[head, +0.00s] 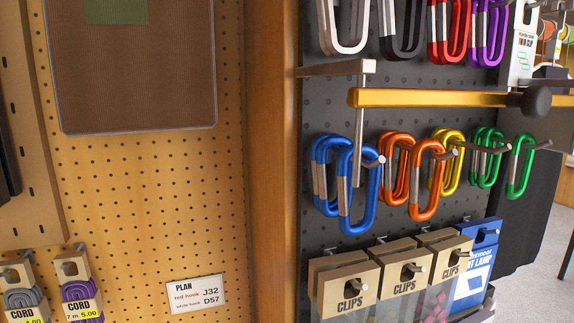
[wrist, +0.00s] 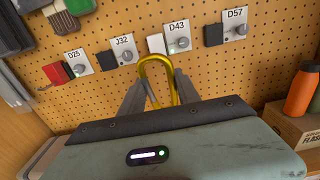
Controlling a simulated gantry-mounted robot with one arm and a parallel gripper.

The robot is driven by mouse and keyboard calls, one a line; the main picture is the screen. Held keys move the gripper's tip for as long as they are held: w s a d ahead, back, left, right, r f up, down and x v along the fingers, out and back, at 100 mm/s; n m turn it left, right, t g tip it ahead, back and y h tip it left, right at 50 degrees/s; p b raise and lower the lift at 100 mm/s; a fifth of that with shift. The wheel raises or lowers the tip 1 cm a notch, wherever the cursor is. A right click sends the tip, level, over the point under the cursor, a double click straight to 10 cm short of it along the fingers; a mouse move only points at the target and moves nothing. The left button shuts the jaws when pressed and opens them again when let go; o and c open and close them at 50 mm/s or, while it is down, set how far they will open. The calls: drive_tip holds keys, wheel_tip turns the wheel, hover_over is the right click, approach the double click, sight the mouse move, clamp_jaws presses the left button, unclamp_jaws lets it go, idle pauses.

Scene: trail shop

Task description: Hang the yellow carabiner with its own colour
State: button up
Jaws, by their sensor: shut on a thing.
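My gripper (wrist: 160,95) shows in the wrist view, with its two grey fingers shut on a yellow carabiner (wrist: 156,57). The carabiner's rounded end points up and away from me, in front of a pegboard. Its lower part is partly hidden by the fingers and my gripper's body. In the head view, yellow carabiners (head: 459,163) hang on a display hook (head: 449,153), between orange carabiners (head: 424,190) on the left and green carabiners (head: 488,160) on the right. My gripper does not show in the head view.
Blue carabiners (head: 357,190) hang left of the orange ones. A gold bar (head: 430,98) crosses above them. Clips packets (head: 345,285) hang below.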

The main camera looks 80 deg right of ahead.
drive_tip(key=shift+w+f, duration=0.15)
drive_tip(key=shift+f, duration=0.15)
drive_tip(key=s+a+f+n+t+y, duration=0.3)
drive_tip(key=a+f+n+t+y, duration=0.65)
drive_tip(key=a+f+y, duration=0.6)
drive_tip(key=s+r+n+p, duration=0.1)
drive_tip(key=s+r+p, duration=0.4)
drive_tip(key=r+p, duration=0.2)
drive_tip(key=s+a+r+n+g+p, duration=0.1)
drive_tip(key=s+r+p, duration=0.4)
drive_tip(key=p, duration=0.5)
wheel_tip(320, 180, up, 2)
drive_tip(key=shift+s+a+p, duration=0.15)
drive_tip(key=shift+s+p, duration=0.1)
drive_tip(key=shift+p, duration=0.15)
